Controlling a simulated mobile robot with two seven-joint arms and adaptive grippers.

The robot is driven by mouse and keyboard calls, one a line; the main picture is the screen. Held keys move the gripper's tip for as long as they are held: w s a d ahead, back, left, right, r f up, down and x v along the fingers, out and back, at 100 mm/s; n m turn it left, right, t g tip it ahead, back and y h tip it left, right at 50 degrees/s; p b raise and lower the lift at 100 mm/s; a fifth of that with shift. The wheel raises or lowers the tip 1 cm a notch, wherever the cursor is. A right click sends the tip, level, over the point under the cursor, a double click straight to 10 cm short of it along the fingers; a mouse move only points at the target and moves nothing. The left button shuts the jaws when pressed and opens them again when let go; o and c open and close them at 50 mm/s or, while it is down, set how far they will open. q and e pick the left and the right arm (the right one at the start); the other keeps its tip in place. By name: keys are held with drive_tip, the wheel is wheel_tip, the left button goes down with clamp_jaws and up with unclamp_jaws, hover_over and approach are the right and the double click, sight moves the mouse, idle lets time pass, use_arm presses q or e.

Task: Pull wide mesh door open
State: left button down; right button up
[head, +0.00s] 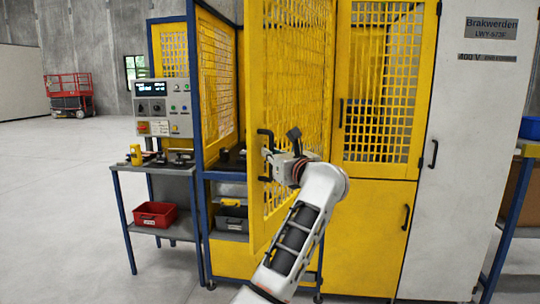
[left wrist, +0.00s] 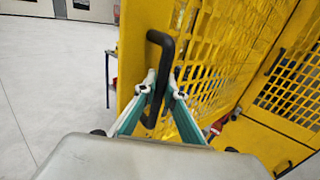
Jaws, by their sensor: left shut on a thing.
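The wide yellow mesh door (head: 287,75) stands swung partly out from the yellow machine enclosure, its free edge toward the left of the head view. It also shows in the left wrist view (left wrist: 200,60). A black bar handle (left wrist: 166,60) is fixed near its free edge. My left gripper (head: 271,160) is at this handle, its arm reaching up from the bottom. In the left wrist view its two fingers (left wrist: 162,88) are shut around the handle's bar, one on each side. My right gripper is not in view.
A control panel (head: 163,105) stands on a grey side table (head: 150,171) to the left, with a red bin (head: 155,214) on the lower shelf. A closed narrower mesh door (head: 382,80) is right of the opening. Grey floor is free at the left.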

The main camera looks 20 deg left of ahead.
use_arm(q)
drive_tip(key=shift+a+f, duration=0.1)
drive_tip(key=shift+f, duration=0.3)
drive_tip(key=c, duration=2.2)
unclamp_jaws()
drive_tip(key=shift+s, duration=0.1)
drive_tip(key=shift+o, duration=0.5)
drive_tip(key=shift+s+a+r, duration=0.1)
drive_tip(key=shift+s+r, duration=0.05)
drive_tip(key=shift+r, duration=0.1)
drive_tip(key=shift+r, duration=0.15)
